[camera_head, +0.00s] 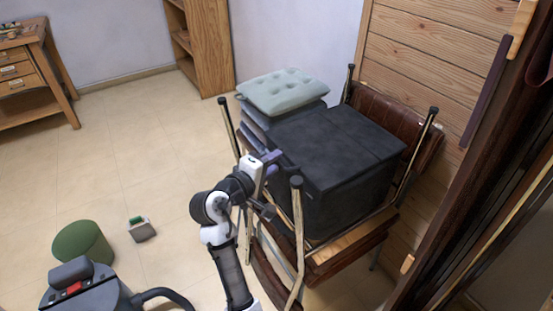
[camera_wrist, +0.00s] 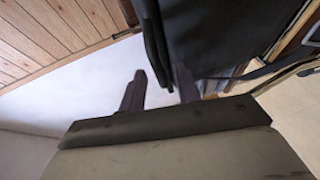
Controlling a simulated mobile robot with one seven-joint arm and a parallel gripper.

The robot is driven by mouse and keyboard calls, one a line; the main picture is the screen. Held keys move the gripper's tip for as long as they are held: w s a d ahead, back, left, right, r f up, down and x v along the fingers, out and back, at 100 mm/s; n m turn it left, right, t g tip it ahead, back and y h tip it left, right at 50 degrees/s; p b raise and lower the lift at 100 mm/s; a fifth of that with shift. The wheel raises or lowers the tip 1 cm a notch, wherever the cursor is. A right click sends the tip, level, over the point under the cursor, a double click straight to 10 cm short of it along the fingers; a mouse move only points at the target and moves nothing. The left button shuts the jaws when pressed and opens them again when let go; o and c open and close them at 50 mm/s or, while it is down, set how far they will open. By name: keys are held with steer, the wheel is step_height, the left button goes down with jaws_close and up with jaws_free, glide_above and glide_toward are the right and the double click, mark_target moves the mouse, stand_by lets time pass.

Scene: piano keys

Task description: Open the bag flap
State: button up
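The black bag (camera_head: 330,190) is a large boxy case lying on the upturned chairs. Its flat top looks closed, with a seam across it. In the wrist view the bag's dark side (camera_wrist: 220,35) fills the upper right. My gripper (camera_head: 273,164) is at the bag's upper left edge. In the wrist view my gripper (camera_wrist: 160,75) is open, with two dark fingers apart. A thin black edge of the bag, perhaps the flap's rim (camera_wrist: 154,48), reaches between the fingers. I cannot tell whether either finger touches it.
Grey-green cushions (camera_head: 285,91) are stacked behind my gripper. Metal chair legs (camera_head: 297,235) stick up around the bag. A wood-panelled wall (camera_head: 425,60) stands close behind. A green stool (camera_head: 82,243) and a small grey object (camera_head: 142,231) stand on the floor at left, which is mostly clear.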

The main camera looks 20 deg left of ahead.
steer(key=shift+x, duration=1.1)
jaws_close()
